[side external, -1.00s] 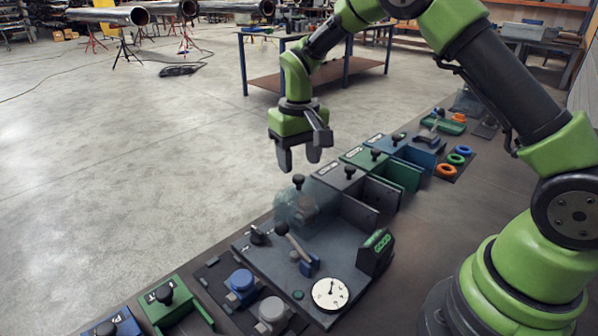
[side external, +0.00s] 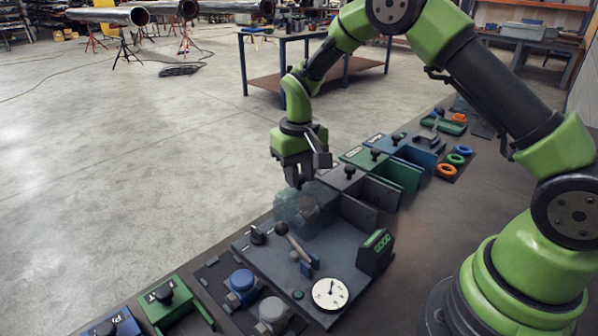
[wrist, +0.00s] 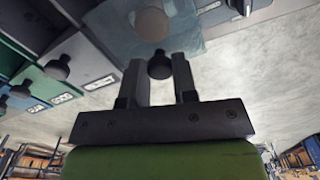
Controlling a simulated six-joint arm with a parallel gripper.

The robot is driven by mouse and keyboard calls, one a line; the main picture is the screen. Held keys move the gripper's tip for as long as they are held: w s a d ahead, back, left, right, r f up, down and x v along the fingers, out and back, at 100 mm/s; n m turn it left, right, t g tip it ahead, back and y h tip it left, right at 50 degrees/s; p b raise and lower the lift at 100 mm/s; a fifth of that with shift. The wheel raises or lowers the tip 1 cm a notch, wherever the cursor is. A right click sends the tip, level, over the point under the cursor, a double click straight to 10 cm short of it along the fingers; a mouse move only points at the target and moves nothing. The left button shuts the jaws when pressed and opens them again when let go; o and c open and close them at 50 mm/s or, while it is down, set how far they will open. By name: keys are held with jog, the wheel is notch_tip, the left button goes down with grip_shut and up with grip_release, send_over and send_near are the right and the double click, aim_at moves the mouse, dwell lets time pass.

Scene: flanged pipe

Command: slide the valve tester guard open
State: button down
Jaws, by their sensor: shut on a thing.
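The valve tester (side external: 345,240) is a dark grey bench unit with a round dial, a lever and a small box with a green display. Its guard (side external: 296,207) is a clear, bluish cover at the far end of the tester, over a pinkish-brown round part. The guard also shows in the wrist view (wrist: 185,32), with its black knob (wrist: 160,66) between the fingers. My gripper (side external: 298,182) points down at the guard's top and is shut on this knob. In the side view the fingers hide the knob.
The lever (side external: 297,244) and dial (side external: 330,293) stand on the tester near the guard. Grey, green and blue bins (side external: 385,168) with black knobs line the bench behind it. Blue and grey valves (side external: 242,285) sit in front. The space above the bench is open.

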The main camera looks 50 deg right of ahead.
jog(key=s, duration=0.9)
jog(key=c, duration=0.9)
grip_release()
jog(key=shift+w, duration=0.1)
notch_tip(320, 180, up, 10)
